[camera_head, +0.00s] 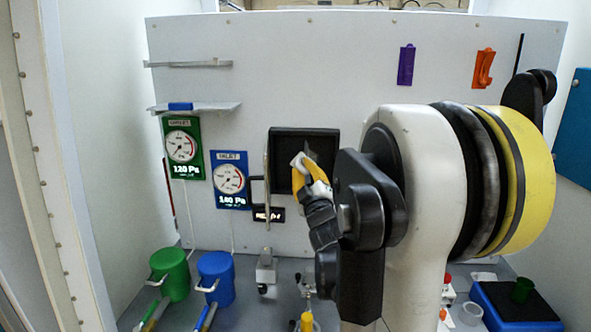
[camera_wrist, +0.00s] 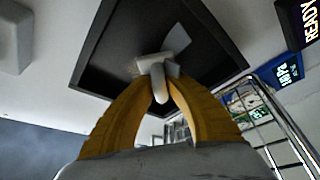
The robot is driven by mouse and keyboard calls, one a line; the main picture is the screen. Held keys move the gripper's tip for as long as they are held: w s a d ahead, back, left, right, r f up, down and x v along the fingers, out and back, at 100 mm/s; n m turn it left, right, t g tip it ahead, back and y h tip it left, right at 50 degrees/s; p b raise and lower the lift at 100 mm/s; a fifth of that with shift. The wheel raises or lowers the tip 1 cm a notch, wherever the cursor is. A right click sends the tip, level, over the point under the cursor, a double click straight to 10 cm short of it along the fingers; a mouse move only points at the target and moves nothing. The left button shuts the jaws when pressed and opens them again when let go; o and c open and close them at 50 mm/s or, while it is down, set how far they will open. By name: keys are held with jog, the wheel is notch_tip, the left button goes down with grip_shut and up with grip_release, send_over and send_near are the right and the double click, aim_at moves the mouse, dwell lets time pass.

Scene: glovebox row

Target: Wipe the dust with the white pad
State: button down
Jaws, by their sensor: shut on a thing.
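My gripper (camera_head: 310,172) has yellow fingers and is raised in front of a black framed recess (camera_head: 331,134) on the back wall. In the wrist view my gripper (camera_wrist: 158,96) is shut on the white pad (camera_wrist: 158,67), a small pale piece with a rounded grip between the fingertips. The pad (camera_head: 298,160) also shows in the head view. The recess (camera_wrist: 92,62) fills the top of the wrist view behind the pad. A grey patch lies on its dark face beside the pad; I cannot tell whether it is dust. Contact between pad and face is unclear.
A silver vertical handle (camera_head: 267,185) stands at the recess's left edge. Green (camera_head: 182,150) and blue (camera_head: 230,180) gauges hang further left. Green (camera_head: 170,273) and blue (camera_head: 216,278) canisters stand on the bench at left.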

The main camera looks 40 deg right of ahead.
aim_at(286, 159)
jog(key=shift+s+d, duration=1.4)
jog(key=shift+s, duration=0.15)
jog(key=shift+w+a+b, duration=0.2)
jog(key=shift+w+a, duration=1.15)
jog(key=shift+w, duration=0.25)
jog(key=shift+w+a+b, duration=0.15)
jog(key=shift+w+a, duration=1.15)
jog(key=shift+w, duration=0.25)
jog(key=shift+r, duration=0.3)
jog(key=shift+s+d, duration=1.3)
jog(key=shift+s, duration=0.3)
jog(key=shift+s+d, duration=1.3)
jog(key=shift+s, duration=0.3)
jog(key=shift+w+a, duration=1.35)
jog(key=shift+w, duration=0.25)
jog(key=shift+w+a, duration=1.3)
jog(key=shift+w, duration=0.3)
